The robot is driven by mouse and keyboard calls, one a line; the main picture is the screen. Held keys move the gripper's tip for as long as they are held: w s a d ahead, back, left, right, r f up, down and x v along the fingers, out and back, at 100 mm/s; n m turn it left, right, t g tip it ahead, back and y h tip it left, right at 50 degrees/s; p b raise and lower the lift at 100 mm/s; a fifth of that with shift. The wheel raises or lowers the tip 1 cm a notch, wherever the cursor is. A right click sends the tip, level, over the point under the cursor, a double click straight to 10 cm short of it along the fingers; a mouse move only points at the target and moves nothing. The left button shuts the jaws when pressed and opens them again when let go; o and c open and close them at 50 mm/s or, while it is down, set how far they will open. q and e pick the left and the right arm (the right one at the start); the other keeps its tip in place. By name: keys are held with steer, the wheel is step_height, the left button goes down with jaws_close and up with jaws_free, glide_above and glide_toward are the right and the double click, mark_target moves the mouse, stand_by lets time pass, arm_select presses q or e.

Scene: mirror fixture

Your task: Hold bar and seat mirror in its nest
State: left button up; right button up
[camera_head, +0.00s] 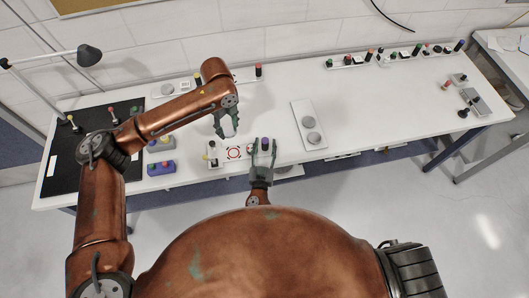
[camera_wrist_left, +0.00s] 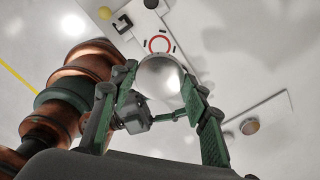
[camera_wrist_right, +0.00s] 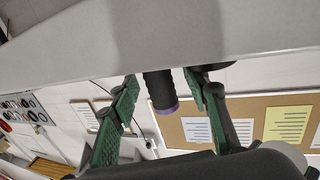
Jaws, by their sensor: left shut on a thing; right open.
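My left gripper (camera_head: 226,130) is shut on a round silver mirror (camera_wrist_left: 160,76), seen between its fingertips in the left wrist view. In the head view the mirror is hard to make out. The mirror is held over the table, near the red ring (camera_wrist_left: 160,44) that marks the nest on the white fixture plate; the ring also shows in the head view (camera_head: 236,152). My right gripper (camera_head: 263,147) is open, its fingers on either side of a black handle with a purple end (camera_wrist_right: 160,92). I cannot tell whether they touch it. The bar itself is not clearly visible.
A white plate with grey discs (camera_head: 309,125) lies to the right. The table's middle right is clear.

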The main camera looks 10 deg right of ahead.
steer(key=shift+w, duration=0.25)
steer(key=shift+c, duration=0.7)
steer(key=shift+d, duration=0.1)
jaws_close()
stand_by(0.8)
